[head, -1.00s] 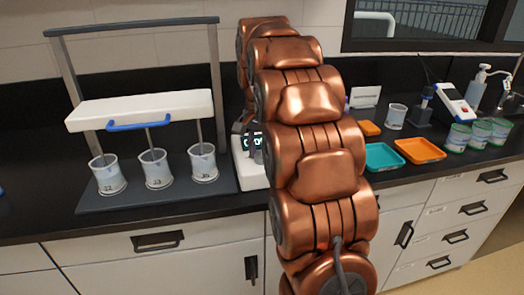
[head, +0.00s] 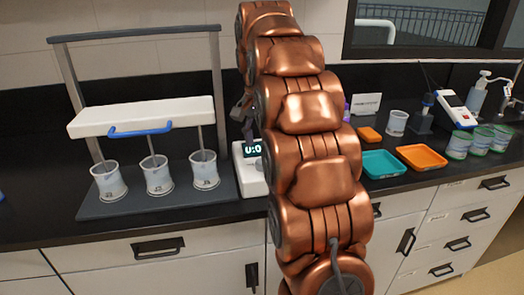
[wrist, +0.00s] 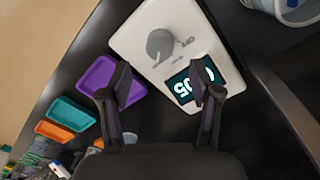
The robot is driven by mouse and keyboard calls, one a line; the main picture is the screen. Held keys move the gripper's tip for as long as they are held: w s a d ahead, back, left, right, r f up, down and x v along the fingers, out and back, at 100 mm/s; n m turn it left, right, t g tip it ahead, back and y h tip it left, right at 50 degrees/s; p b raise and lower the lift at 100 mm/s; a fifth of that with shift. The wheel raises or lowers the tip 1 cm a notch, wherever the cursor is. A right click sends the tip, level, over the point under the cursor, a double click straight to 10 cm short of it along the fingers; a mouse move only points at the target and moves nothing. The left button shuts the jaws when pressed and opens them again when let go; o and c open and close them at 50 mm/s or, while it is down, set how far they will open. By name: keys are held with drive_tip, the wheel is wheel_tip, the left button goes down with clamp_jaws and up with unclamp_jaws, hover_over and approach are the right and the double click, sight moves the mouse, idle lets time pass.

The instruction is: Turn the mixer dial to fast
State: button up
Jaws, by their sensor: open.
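A white control box (head: 250,178) with a lit display (head: 253,148) stands beside the stirrer stand in the head view, partly hidden by my arm. In the wrist view the white box (wrist: 208,45) carries a round grey dial (wrist: 160,45) and the display (wrist: 193,82). Small lettering that looks like OFF sits beside the dial. The dial's exact setting is too small to read. My gripper (wrist: 160,74) is open and empty, its two fingers apart in front of the box. The dial shows beyond the fingertips. In the head view my gripper (head: 241,109) shows above the box, partly behind my arm.
The stirrer stand (head: 135,116) with three beakers is close on the left. In the wrist view a purple tray (wrist: 98,76) lies beside the box. A teal tray (head: 382,164), an orange tray (head: 420,157) and several tubs stand to the right.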

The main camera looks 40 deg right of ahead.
drive_tip(key=shift+r, duration=1.15)
